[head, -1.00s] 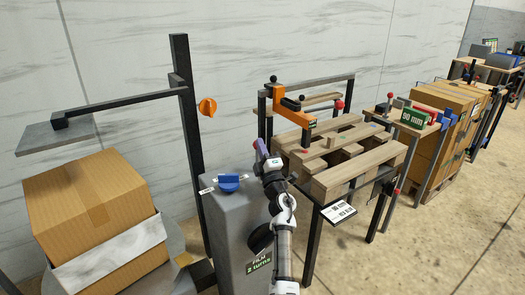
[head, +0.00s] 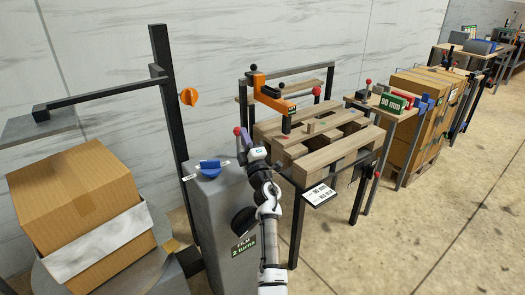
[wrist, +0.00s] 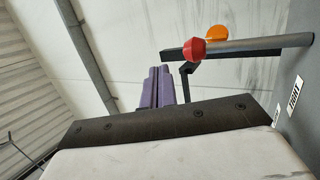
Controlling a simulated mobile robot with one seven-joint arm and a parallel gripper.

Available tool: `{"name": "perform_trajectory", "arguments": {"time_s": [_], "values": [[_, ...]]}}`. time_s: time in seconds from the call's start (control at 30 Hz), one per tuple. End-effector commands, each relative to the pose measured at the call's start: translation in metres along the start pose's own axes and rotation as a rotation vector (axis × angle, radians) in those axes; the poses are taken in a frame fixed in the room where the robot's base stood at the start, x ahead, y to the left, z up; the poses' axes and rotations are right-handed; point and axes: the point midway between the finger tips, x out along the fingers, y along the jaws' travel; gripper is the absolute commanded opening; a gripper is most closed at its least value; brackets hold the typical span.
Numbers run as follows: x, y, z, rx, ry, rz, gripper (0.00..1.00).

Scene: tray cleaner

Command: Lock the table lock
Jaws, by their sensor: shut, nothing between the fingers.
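My gripper (head: 244,139) is shut, with nothing between its purple fingers, beside the grey cabinet. It also shows in the wrist view (wrist: 160,88). A red ball knob (head: 237,131) sits right by the fingertips in the head view. In the wrist view a red knob (wrist: 195,50) on a dark bracket is up and to the right of the fingers, apart from them in the picture; the depth gap is unclear. No part is marked as the table lock; I cannot tell for sure whether this knob belongs to it.
The grey cabinet (head: 222,205) carries a blue knob (head: 210,168). A turntable with a carton (head: 85,190) stands left. An orange knob (head: 189,96) is by the black post. A table with a pallet (head: 318,150) and orange clamp (head: 272,93) stands right. Floor is clear at far right.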

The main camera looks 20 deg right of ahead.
Motion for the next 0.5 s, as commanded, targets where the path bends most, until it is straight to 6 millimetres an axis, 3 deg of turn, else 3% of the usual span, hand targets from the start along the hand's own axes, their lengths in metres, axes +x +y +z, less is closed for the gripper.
{"name": "perform_trajectory", "arguments": {"time_s": [0.5], "values": [[-0.068, 0.053, -0.003, -0.001, -0.003, 0.001, 0.0]]}}
